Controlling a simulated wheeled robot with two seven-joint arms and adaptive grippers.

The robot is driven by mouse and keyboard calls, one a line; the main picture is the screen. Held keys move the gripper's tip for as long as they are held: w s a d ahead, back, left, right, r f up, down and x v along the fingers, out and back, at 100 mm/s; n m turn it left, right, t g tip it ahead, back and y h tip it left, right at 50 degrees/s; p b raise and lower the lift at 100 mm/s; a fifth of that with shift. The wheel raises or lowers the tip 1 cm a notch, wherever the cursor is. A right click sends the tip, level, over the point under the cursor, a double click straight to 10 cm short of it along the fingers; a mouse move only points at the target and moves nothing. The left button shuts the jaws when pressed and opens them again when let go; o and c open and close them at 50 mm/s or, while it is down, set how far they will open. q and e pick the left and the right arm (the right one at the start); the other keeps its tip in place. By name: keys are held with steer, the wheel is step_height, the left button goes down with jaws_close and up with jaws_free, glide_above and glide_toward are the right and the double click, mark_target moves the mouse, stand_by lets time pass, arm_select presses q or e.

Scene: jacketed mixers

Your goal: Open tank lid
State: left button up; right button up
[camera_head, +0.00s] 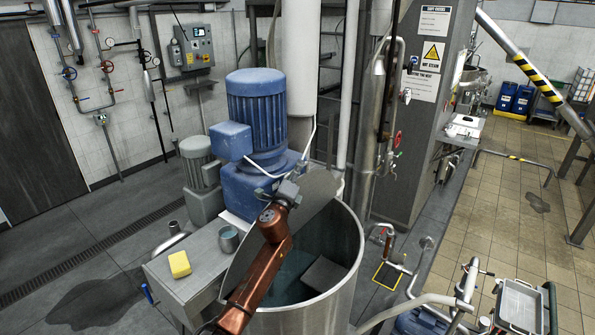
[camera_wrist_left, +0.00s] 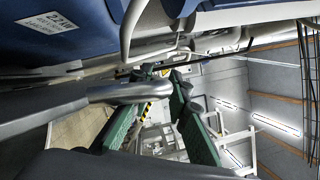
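The steel tank (camera_head: 340,270) stands at the lower middle of the head view, its mouth partly uncovered, with dark greenish liquid inside. The grey lid (camera_head: 319,187) shows as a tilted plate on the tank's left and back side, partly hidden by my copper-coloured left arm. My left gripper (camera_head: 287,192) is in front of the lid, below the blue motor. In the left wrist view, its green-padded fingers (camera_wrist_left: 160,105) are apart. A rounded grey metal bar (camera_wrist_left: 115,93) reaches in from the left beside the fingers; I cannot tell whether it touches them. My right gripper is not in view.
The blue motor (camera_head: 257,105) stands close behind the gripper. A yellow sponge (camera_head: 179,264) and a metal cup (camera_head: 228,239) sit on the grey bench left of the tank. Pipes and a valve (camera_head: 389,238) stand at the right.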

arm_select(q)
steer(key=shift+o, duration=1.1)
steer(key=shift+f, duration=0.1)
steer(key=shift+a, duration=0.1)
steer(key=shift+s+a, duration=0.45)
steer(key=shift+s, duration=0.1)
steer(key=d+v, duration=0.1)
steer(key=v, duration=0.9)
steer(key=shift+s+a, duration=0.15)
steer(key=shift+s, duration=0.3)
steer(key=shift+f, duration=0.15)
